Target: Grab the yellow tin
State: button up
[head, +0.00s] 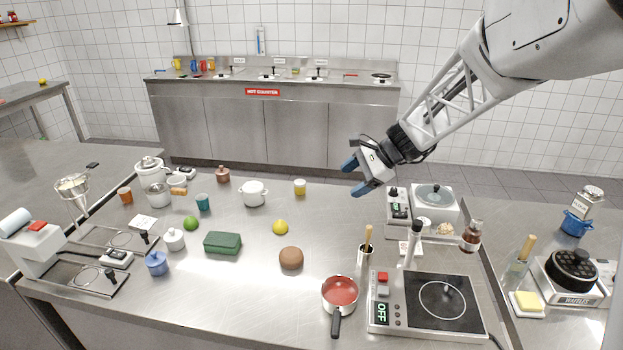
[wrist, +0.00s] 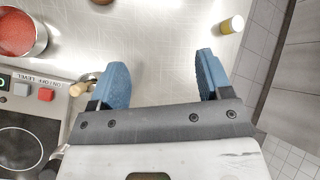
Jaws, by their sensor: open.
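The yellow tin (head: 300,187) is a small yellow cylinder with a pale top band, standing on the steel counter near its far edge. In the wrist view the tin (wrist: 232,25) lies at the upper right, beyond and right of my right fingertip. My gripper (head: 359,176) is above the counter's far side, to the right of the tin in the head view. Its blue fingers (wrist: 158,75) are apart with nothing between them but bare counter below.
A white pot (head: 254,194) stands left of the tin. A lemon (head: 280,227) and a brown bun-like object (head: 291,258) lie nearer. A red-filled saucepan (head: 340,292) and a hotplate (head: 440,302) stand at front right. The counter (head: 325,215) right of the tin is clear.

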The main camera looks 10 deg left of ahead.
jog(key=w+a+f+m+y, duration=0.35)
jog(key=w+a+f, duration=0.3)
jog(key=w, duration=0.45)
jog(key=m+t+y, duration=0.1)
jog(key=m, duration=0.3)
send_near(300, 185)
jog(key=w+a+f, duration=0.2)
jog(key=shift+a+f, duration=0.15)
jog(key=shift+a, duration=0.1)
jog(key=shift+s, duration=0.1)
jog(key=shift+x, duration=1.25)
jog(key=shift+x, duration=2.6)
jog(key=c, duration=1)
